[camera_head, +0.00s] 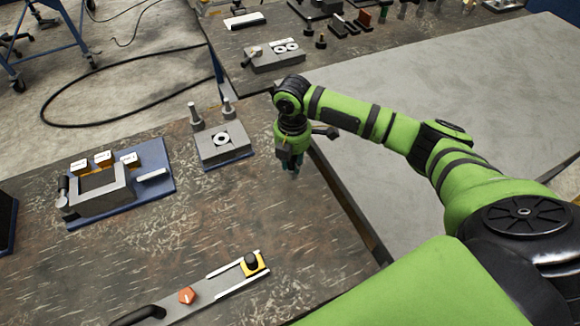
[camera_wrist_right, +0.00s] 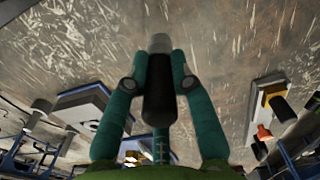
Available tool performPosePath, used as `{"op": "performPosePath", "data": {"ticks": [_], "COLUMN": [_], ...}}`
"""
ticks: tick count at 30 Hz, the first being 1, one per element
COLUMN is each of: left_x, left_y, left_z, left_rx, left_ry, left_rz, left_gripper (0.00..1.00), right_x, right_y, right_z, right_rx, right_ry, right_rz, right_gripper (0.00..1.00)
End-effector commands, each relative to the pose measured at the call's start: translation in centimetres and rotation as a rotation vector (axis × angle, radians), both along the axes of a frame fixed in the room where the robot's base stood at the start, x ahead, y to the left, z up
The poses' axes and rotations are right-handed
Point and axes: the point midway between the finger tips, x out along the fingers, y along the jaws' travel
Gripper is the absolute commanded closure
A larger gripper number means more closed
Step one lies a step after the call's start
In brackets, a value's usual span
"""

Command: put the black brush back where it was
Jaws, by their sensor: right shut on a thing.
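My right gripper (camera_head: 292,164) is over the dark worktable near its right edge, pointing down, just right of a grey block with a round ring. In the right wrist view its teal fingers (camera_wrist_right: 160,72) are shut on the black brush (camera_wrist_right: 159,95), a dark cylinder with a grey end pointing away from the palm. In the head view the brush cannot be made out at the fingers. Whether its tip touches the table cannot be told. My left gripper is not in view.
The grey block (camera_head: 222,143) stands beside two upright pegs. A blue fixture plate (camera_head: 155,160) is farther left. A grey rail (camera_head: 215,289) with an orange knob (camera_head: 187,296) lies at the front. The tabletop (camera_head: 200,230) between them is clear.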

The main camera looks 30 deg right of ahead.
Motion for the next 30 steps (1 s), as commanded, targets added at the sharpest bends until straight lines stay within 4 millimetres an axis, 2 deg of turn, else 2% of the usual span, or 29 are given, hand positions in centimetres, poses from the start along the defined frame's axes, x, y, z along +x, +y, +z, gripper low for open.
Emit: {"op": "performPosePath", "data": {"ticks": [5,13,25,26,27,28,30], "left_x": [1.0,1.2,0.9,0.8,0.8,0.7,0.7], "left_y": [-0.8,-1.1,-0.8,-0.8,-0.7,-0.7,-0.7], "left_z": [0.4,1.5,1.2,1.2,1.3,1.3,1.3], "left_rx": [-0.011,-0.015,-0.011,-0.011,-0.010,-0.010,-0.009], "left_ry": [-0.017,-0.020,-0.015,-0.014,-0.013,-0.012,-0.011], "left_rz": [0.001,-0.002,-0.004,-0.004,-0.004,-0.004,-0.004], "left_gripper": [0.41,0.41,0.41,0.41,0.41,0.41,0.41], "right_x": [0.7,0.6,0.7,0.7,0.7,0.7,0.7], "right_y": [0.4,0.4,0.3,0.3,0.3,0.3,0.3], "right_z": [-0.7,-4.2,-4.9,-4.9,-4.8,-4.8,-4.8], "right_rx": [0.000,-0.001,-0.001,-0.001,-0.001,-0.001,-0.001], "right_ry": [0.001,0.002,0.000,0.000,-0.001,-0.001,0.000], "right_rz": [0.001,0.001,0.001,0.001,0.001,0.001,0.001], "right_gripper": [1.00,1.00,1.00,0.72,0.56,0.52,0.52]}}
